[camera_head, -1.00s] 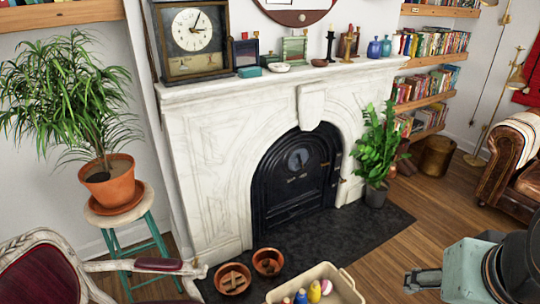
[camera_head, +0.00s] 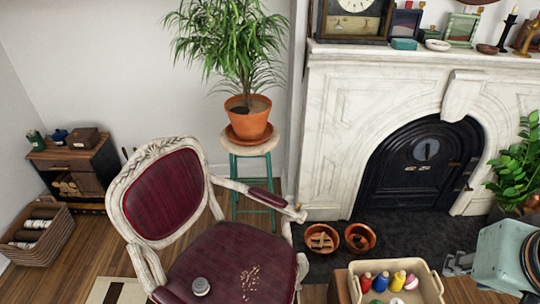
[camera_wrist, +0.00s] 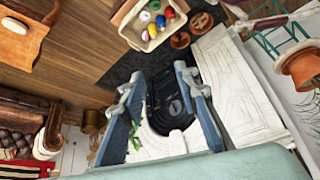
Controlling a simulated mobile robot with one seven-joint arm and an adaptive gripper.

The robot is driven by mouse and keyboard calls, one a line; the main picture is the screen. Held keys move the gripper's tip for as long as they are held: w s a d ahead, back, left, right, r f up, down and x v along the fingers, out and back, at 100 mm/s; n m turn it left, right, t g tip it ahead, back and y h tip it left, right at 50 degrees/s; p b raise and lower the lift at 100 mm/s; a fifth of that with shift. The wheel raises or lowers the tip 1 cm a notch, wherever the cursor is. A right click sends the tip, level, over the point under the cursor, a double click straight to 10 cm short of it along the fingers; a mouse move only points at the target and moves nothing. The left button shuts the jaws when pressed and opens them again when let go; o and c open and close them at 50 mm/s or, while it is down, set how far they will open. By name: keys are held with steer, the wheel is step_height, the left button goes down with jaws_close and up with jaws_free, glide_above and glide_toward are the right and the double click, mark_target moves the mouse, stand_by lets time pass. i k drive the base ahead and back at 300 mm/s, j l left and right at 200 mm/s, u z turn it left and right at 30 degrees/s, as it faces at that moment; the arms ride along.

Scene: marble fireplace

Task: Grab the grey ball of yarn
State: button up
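A small round grey thing (camera_head: 201,286), which looks like the grey ball of yarn, rests on the dark red seat of the carved armchair (camera_head: 220,262) in the head view. It is too small to make out strands. My gripper (camera_head: 458,263) is at the right edge of the head view, well to the right of the chair and apart from it. In the wrist view my gripper (camera_wrist: 158,84) has its two fingers spread wide with nothing between them. The grey thing does not show in the wrist view.
A cream bin (camera_head: 435,288) of colourful items stands between chair and gripper. Two terracotta pots (camera_head: 359,237) sit on the hearth. A potted plant (camera_head: 248,125) stands on a stool behind the chair. A wicker basket (camera_head: 45,252) is at far left.

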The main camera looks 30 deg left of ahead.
mark_target(201, 286)
steer(key=u, duration=2.2)
